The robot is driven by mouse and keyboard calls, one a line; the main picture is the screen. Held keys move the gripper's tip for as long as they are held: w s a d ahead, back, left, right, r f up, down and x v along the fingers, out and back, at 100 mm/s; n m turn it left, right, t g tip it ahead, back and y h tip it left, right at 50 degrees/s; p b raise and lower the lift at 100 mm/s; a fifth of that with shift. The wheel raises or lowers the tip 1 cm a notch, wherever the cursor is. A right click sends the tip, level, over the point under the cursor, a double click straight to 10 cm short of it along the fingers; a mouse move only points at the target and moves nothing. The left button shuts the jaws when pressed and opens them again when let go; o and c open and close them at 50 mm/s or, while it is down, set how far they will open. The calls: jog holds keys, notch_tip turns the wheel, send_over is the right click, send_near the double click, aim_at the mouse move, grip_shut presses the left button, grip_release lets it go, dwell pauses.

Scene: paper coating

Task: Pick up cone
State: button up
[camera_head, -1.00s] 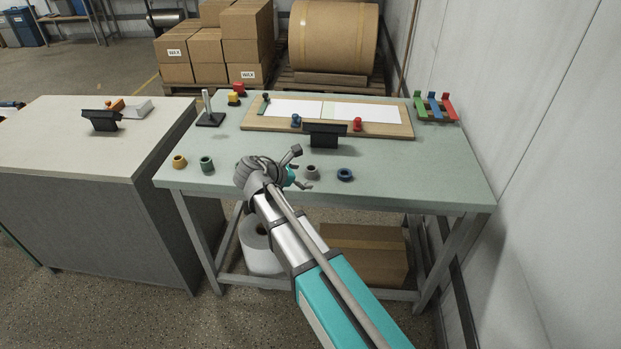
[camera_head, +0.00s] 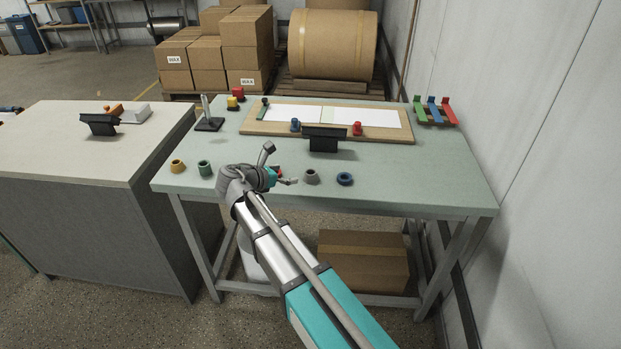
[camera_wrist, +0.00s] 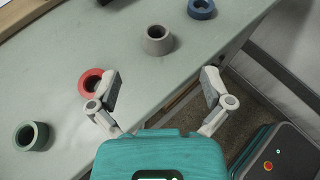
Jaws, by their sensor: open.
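Several small hollow cones stand along the front of the table. They are an orange-yellow cone (camera_head: 177,166), a green cone (camera_head: 205,168), a red cone (camera_wrist: 92,84), a grey cone (camera_head: 311,177) and a blue one (camera_head: 345,179). The wrist view also shows the green cone (camera_wrist: 31,136), the grey cone (camera_wrist: 157,40) and the blue one (camera_wrist: 201,8). My gripper (camera_wrist: 162,88) is open and empty over the table's front edge. Its left finger partly covers the red cone, and the grey cone lies beyond the gap between the fingers. In the head view my arm mostly hides the red cone.
The green table (camera_head: 430,180) has a wooden board (camera_head: 250,128) with white sheets, a black stand (camera_head: 323,142), a post on a base (camera_head: 208,123) and a coloured rack (camera_head: 435,110). A grey cabinet (camera_head: 90,215) stands left. A wall is at right.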

aim_at(314, 172)
jog(key=b+x, duration=0.2)
jog(key=x, duration=0.3)
jog(key=shift+f, duration=0.25)
jog(key=shift+x, duration=0.85)
jog(key=shift+r, duration=0.1)
jog(key=shift+w, duration=0.1)
jog(key=shift+w+d+f+b, duration=0.2)
jog(key=shift+w+f+b, duration=0.1)
jog(key=shift+f+b, duration=0.25)
jog(key=b+x, duration=0.2)
jog(key=x, duration=0.1)
jog(key=shift+w+a+f, duration=0.1)
jog(key=shift+a+f, duration=0.05)
jog(key=shift+f, duration=0.2)
jog(key=shift+w+d+f, duration=0.1)
jog(key=shift+w+d, duration=0.15)
jog(key=shift+w, duration=0.05)
